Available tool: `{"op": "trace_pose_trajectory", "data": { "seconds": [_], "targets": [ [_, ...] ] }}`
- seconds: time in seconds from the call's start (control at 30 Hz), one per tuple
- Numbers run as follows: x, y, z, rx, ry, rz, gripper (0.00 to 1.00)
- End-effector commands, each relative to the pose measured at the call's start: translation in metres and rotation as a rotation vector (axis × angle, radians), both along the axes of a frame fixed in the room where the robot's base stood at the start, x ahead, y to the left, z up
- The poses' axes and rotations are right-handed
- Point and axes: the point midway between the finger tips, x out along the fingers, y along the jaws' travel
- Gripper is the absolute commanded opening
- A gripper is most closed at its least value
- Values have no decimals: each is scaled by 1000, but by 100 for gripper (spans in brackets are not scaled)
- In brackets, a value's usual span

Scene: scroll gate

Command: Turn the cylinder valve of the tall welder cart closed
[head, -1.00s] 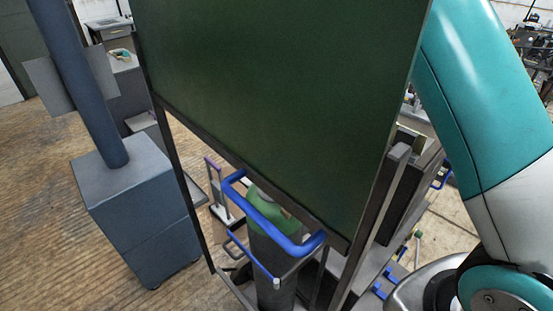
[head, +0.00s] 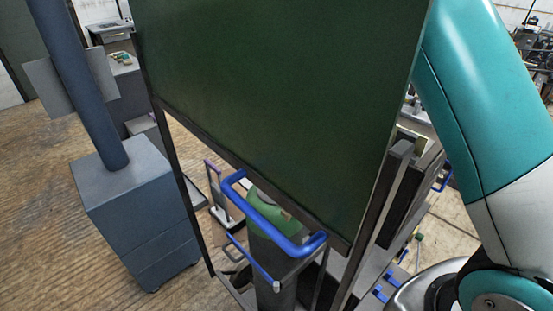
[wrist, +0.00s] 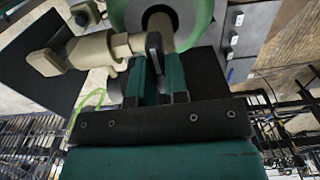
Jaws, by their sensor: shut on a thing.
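In the wrist view, a brass-coloured valve (wrist: 95,50) sits against the green-topped gas cylinder (wrist: 203,14). My gripper (wrist: 156,58) has its fingers close together at the right end of the valve, shut on a dark, narrow part that looks like the valve handle. The fingers hide much of that part, so its turn angle cannot be told. In the head view, the cylinder's green shoulder (head: 262,207) shows below a large dark green panel, behind the blue handle (head: 300,248) of the cart. My gripper and the valve are hidden there.
The dark green panel (head: 270,90) in its dark frame fills the middle of the head view. A blue-grey cabinet (head: 140,205) with a post stands to the left. Wooden floor (head: 45,190) is clear at the far left. My arm fills the right side.

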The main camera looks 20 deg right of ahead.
Motion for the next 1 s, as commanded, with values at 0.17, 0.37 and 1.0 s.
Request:
{"op": "trace_pose_trajectory", "data": {
  "seconds": [0.17, 0.37, 1.0],
  "targets": [
    [5, 0, 4, 2, -18, -6, 0],
    [4, 0, 4, 2, -15, -6, 30],
    [3, 1, 45, 3, -12, -1, 40]
  ]
}}
